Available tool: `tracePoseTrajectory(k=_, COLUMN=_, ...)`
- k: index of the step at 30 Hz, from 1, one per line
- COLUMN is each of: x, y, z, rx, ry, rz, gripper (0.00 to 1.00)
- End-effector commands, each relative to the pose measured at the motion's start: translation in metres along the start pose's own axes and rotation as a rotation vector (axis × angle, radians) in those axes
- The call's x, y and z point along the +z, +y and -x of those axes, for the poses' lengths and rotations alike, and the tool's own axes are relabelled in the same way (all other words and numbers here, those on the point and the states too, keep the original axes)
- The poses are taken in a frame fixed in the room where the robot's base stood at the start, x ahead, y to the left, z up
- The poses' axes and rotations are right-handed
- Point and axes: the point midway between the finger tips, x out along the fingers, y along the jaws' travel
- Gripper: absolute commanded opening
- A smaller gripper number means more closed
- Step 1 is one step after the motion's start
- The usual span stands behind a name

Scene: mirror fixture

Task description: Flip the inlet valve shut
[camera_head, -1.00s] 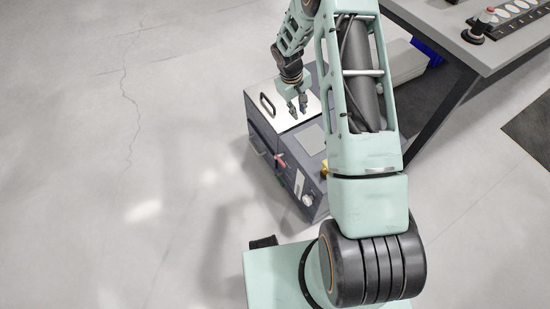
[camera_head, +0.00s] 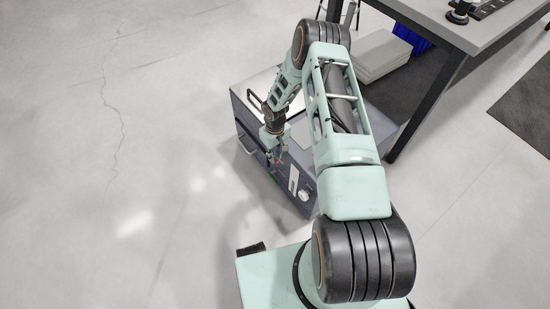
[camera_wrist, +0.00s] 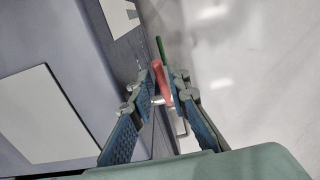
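A red lever (camera_wrist: 161,82) sticks out from the front of a grey cabinet (camera_head: 242,122). In the wrist view it lies between the two fingertips of my gripper (camera_wrist: 164,76). A green lever (camera_wrist: 161,48) shows just beyond the fingertips. Which lever is the inlet valve I cannot tell. In the head view my gripper (camera_head: 275,152) points down at the cabinet's front edge, partly hiding the levers. The gap between the fingers is narrow. Whether they press on the red lever is not clear.
A white knob (camera_head: 305,195) sits on the cabinet front, right of the levers. A grey table (camera_head: 470,32) stands at the upper right, with a blue bin (camera_head: 412,38) below it. The floor at the left is clear.

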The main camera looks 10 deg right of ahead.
Motion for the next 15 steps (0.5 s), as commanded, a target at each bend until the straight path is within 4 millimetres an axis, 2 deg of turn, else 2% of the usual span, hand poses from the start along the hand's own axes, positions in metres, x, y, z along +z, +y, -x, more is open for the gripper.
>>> tracePoseTrajectory(k=4, x=-0.0002, y=0.0, z=-0.0118, rx=0.0, ry=0.001, rz=0.0, gripper=0.16)
tracePoseTrajectory(k=13, x=-0.0003, y=0.0001, z=-0.0131, rx=0.001, ry=0.001, rz=0.0, gripper=0.16)
tracePoseTrajectory(k=15, x=-0.0003, y=0.0001, z=-0.0131, rx=0.001, ry=0.001, rz=0.0, gripper=0.09)
